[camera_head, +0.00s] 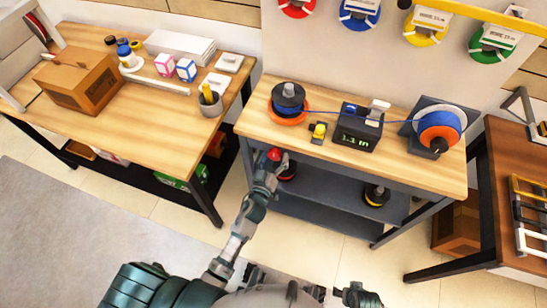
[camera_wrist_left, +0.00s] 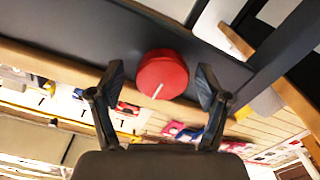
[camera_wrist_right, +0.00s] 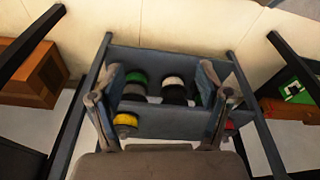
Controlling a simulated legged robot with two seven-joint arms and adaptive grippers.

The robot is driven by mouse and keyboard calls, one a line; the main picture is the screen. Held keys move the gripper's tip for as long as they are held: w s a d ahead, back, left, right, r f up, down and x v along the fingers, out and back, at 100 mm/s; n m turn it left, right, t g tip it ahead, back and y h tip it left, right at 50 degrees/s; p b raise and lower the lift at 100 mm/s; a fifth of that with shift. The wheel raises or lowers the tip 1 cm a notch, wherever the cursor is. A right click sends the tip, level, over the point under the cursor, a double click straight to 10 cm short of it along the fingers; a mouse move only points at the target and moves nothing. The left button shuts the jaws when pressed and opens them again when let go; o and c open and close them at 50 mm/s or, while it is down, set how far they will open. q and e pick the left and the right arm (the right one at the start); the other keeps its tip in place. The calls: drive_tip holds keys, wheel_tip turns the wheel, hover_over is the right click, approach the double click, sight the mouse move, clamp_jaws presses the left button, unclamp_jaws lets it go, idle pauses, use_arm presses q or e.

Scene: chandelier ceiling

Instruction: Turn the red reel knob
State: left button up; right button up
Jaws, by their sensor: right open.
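The red reel knob (camera_head: 275,154) is a round knob at the front edge of the middle workbench, below the reel on the left. In the left wrist view the red knob (camera_wrist_left: 162,72) faces me with a pale line on its face. My left gripper (camera_wrist_left: 160,84) is open, with one finger on each side of the knob and small gaps visible. In the head view my left gripper (camera_head: 269,166) is at the knob and partly hides it. My right gripper (camera_wrist_right: 158,80) is open and empty, pointed toward the lower shelf with spools.
The workbench (camera_head: 252,112) carries an orange reel (camera_head: 285,117) with blue cable, a black length meter (camera_head: 357,128) and a blue-orange spool (camera_head: 440,125). A shelf (camera_head: 325,205) lies below. A packing table (camera_head: 145,110) stands left. A brown table (camera_head: 515,160) stands right.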

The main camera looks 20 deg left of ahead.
use_arm(q)
drive_tip(key=shift+d, duration=0.25)
drive_tip(key=c, duration=0.8)
drive_tip(key=shift+a, duration=0.15)
drive_tip(key=c, duration=0.3)
drive_tip(key=shift+a, duration=0.45)
drive_tip(key=shift+d+r+m, duration=0.15)
drive_tip(key=shift+d+m, duration=0.05)
drive_tip(key=shift+m, duration=0.3)
drive_tip(key=shift+d+m+p, duration=0.1)
drive_tip(key=shift+m+p, duration=0.35)
drive_tip(key=shift+m, duration=0.45)
drive_tip(key=shift+a+m, duration=0.2)
drive_tip(key=shift+m, duration=0.2)
use_arm(e)
drive_tip(key=x, duration=0.2)
drive_tip(key=shift+f, duration=0.4)
use_arm(q)
drive_tip(key=o, duration=1.2)
drive_tip(key=shift+d, duration=0.1)
drive_tip(key=shift+c, duration=0.2)
use_arm(e)
drive_tip(key=shift+d, duration=0.1)
